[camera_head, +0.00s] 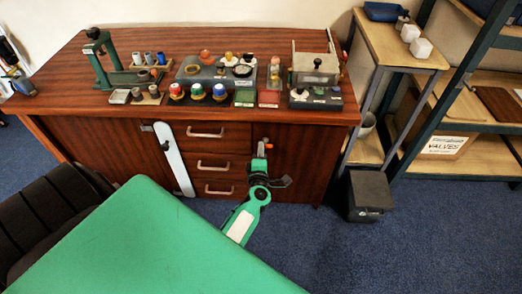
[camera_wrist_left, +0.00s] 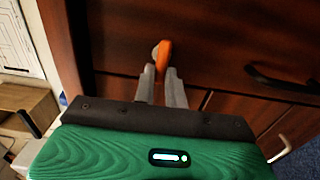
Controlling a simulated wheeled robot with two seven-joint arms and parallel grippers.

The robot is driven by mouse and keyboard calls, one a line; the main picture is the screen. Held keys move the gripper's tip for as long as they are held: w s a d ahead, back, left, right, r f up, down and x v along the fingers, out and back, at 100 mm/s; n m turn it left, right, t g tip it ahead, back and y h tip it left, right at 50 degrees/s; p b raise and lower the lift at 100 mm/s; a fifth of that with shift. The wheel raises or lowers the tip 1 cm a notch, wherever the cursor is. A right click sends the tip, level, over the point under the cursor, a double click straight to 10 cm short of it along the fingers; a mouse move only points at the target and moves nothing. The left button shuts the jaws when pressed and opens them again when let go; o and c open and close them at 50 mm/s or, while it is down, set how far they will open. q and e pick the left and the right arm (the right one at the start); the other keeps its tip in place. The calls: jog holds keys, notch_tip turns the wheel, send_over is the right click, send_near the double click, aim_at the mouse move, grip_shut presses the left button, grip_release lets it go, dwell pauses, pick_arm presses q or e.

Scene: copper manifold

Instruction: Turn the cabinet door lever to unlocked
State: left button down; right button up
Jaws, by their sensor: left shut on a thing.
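The cabinet door (camera_head: 300,165) is the dark red-brown wooden panel at the right of the workbench front. Its orange lever (camera_head: 268,146) shows small near the door's upper left, at the tip of my left gripper (camera_head: 262,151). In the left wrist view the orange lever (camera_wrist_left: 163,53) stands out from a pale round base on the wood. My right gripper is not in view.
Drawers with pale handles (camera_head: 206,133) are left of the door. A dark handle (camera_wrist_left: 280,82) shows in the wrist view. The benchtop (camera_head: 220,48) holds tools and parts. A black bin (camera_head: 368,196) stands on the floor at right, by the shelves (camera_head: 455,150).

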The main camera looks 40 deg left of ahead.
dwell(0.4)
pick_arm(q)
jog(key=c, duration=1.4)
grip_release()
jog(key=shift+c, duration=0.2)
jog(key=shift+s, duration=0.1)
jog(key=v, duration=1.3)
jog(key=shift+s+d+p, duration=0.2)
jog(key=shift+d+p, duration=0.05)
jog(key=shift+p, duration=0.05)
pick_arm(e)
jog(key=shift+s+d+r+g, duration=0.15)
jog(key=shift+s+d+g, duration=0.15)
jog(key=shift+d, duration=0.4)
pick_arm(q)
jog(key=shift+f, duration=0.1)
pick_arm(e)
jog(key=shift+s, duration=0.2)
